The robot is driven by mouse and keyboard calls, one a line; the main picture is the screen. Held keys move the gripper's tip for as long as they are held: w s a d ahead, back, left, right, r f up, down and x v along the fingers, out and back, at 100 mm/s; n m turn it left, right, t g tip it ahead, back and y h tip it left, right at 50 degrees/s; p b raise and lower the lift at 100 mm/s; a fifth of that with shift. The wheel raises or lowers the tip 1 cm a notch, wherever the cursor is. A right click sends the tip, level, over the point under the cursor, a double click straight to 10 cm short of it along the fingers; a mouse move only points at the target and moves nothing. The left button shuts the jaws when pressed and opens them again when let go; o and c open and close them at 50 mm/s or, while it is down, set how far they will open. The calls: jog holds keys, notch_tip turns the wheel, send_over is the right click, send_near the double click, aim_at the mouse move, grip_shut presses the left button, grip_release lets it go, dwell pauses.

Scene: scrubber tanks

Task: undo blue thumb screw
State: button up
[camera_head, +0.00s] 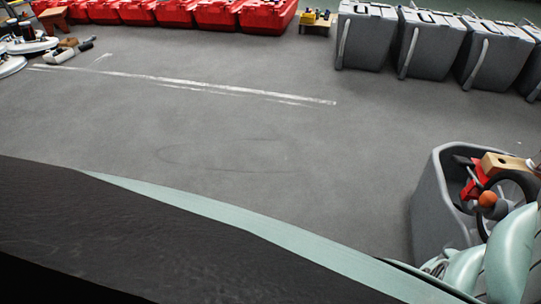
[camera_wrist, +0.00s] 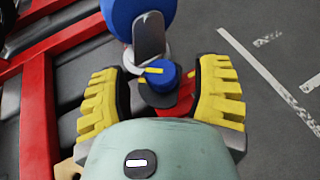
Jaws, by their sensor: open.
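A blue thumb screw (camera_wrist: 160,76) with a yellow mark shows in the wrist view, on a dark grey part. My gripper (camera_wrist: 158,90) is open. One yellow ribbed finger is to the left of the blue screw and the other to its right. Gaps show between the fingers and the screw, so they look apart from it. A larger blue rounded part (camera_wrist: 128,14) and a grey metal tab (camera_wrist: 149,38) sit just beyond the screw. The screw's lower side is hidden. I cannot make out the screw or my gripper in the head view.
A red frame (camera_wrist: 37,115) stands left of my gripper. In the head view, a grey tank (camera_head: 428,205) holding red, wooden and black parts stands at right. Red tanks (camera_head: 215,14) and grey tanks (camera_head: 430,45) line the back. The middle floor is clear.

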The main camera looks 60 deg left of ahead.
jog(key=shift+d+f, duration=0.15)
jog(key=shift+d, duration=0.3)
jog(key=shift+o, duration=0.4)
jog(key=shift+a, duration=0.1)
grip_shut()
